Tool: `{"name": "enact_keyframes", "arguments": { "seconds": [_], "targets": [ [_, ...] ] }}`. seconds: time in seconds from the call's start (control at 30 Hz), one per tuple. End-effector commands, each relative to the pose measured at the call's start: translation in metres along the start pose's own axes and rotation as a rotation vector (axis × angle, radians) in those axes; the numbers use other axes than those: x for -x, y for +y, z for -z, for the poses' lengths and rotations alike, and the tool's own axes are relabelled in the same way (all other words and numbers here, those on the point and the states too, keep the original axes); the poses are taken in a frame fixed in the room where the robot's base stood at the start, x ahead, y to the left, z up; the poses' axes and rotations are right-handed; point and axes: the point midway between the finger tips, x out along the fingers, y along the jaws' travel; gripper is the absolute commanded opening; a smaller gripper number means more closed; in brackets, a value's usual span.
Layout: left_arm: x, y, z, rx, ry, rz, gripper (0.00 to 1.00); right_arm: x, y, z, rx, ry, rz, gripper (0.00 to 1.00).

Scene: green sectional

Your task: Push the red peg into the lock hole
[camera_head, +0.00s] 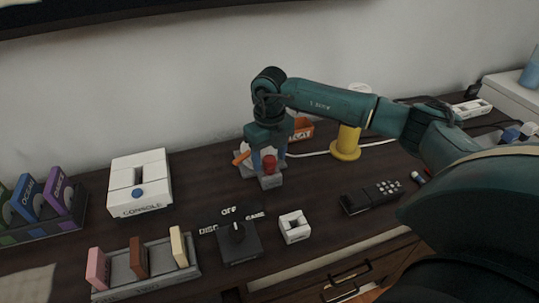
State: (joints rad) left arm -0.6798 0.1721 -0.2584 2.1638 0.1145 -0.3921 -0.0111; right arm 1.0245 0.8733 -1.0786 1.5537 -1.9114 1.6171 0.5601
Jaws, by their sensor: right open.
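The red peg (269,162) stands upright on top of a small grey block (271,180) near the middle of the table; its lower end is hidden, so I cannot tell how deep it sits in any hole. My right gripper (268,158) points down from above, open, with its fingertips beside the peg. Whether the fingers touch the peg is unclear. No lock hole shows clearly. My left gripper is not in view.
A white console box (140,181), a black dial box (239,243), a small white block with a dark opening (294,227) and a black remote (371,197) lie around. A yellow stand (346,143) is behind. Bare table lies left of the gripper.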

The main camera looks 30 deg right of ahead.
Motion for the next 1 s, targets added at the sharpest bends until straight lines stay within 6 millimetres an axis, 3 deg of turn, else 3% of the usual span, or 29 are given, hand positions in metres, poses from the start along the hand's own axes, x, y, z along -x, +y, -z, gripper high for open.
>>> {"name": "enact_keyframes", "arguments": {
  "seconds": [0.1, 0.6, 0.8, 1.0],
  "targets": [
    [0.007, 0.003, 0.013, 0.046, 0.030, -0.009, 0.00, 0.003, 0.000, -0.001, 0.000, -0.002, 0.000, 0.58],
    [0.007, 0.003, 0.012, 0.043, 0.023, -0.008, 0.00, 0.112, 0.000, -0.001, 0.000, -0.004, -0.001, 0.58],
    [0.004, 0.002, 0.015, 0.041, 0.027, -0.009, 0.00, 0.130, 0.000, 0.000, 0.000, -0.001, 0.000, 0.58],
    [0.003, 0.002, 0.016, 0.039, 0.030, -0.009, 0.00, 0.132, 0.000, 0.000, 0.000, 0.001, 0.000, 0.58]
  ]
}}
